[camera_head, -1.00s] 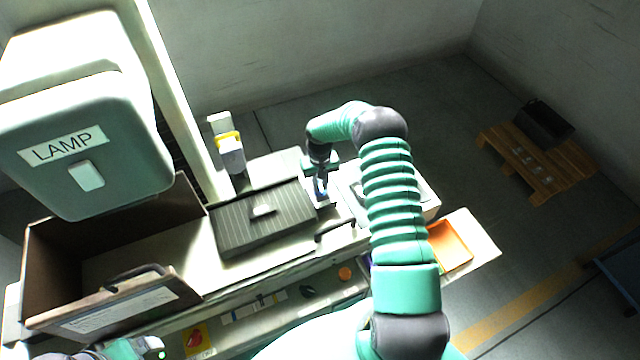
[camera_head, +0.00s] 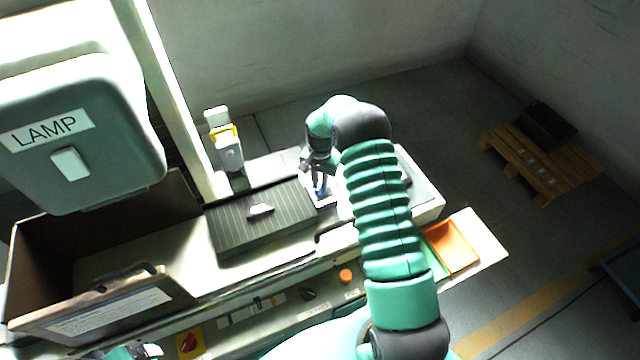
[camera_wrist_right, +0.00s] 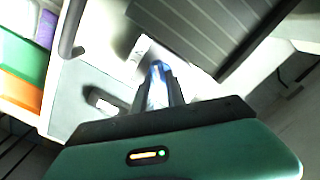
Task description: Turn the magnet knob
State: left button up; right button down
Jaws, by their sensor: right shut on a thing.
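The magnet knob appears to be the small blue part (camera_wrist_right: 158,84) between my right gripper's fingers (camera_wrist_right: 159,90) in the right wrist view; the fingers hide most of it. In the head view my right gripper (camera_head: 320,182) points down and is shut on this blue part, beside the right end of a dark ribbed plate (camera_head: 235,232). The knob's turn angle cannot be read. A bit of my left arm shows at the bottom left edge; the state of its gripper (camera_head: 130,352) cannot be made out.
A small light piece (camera_head: 261,209) lies on the ribbed plate. A lamp housing (camera_head: 85,120) and an open brown box (camera_head: 75,312) stand at left. An orange tray (camera_head: 452,246) sits right of my arm. A pallet (camera_head: 545,165) stands on the floor at right.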

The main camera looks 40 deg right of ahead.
aim_at(320, 183)
jog(key=shift+m, duration=0.3)
jog(key=c, duration=1.7)
grip_release()
jog(key=shift+f, duration=0.1)
jog(key=o, duration=0.3)
jog(key=shift+w+d, duration=0.1)
jog(key=shift+o, duration=0.2)
notch_tip(320, 183, up, 17)
jog(key=b, duration=0.3)
jog(key=shift+f+b, duration=0.15)
jog(key=shift+b, duration=0.15)
jog(key=shift+d, duration=0.1)
